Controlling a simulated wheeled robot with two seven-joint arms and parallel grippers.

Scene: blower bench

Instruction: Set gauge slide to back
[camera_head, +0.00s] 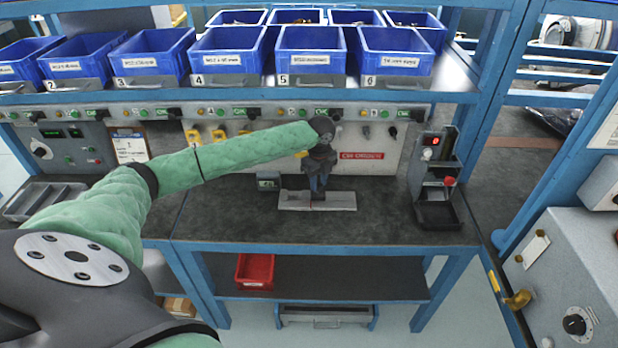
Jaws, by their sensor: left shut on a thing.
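The gauge slide appears to be on a flat light-grey plate (340,201) lying on the dark bench top. My left arm reaches in from the left, and my left gripper (317,196) points down at the middle of this plate. It is shut on a small part there, apparently the slide, which is mostly hidden by the fingers. A thin red mark shows beside the fingertips. My right gripper is not in the view.
A dark stand with a red display (437,185) is at the right. Blue bins (310,50) line the shelf above. The bench top (380,228) in front is clear.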

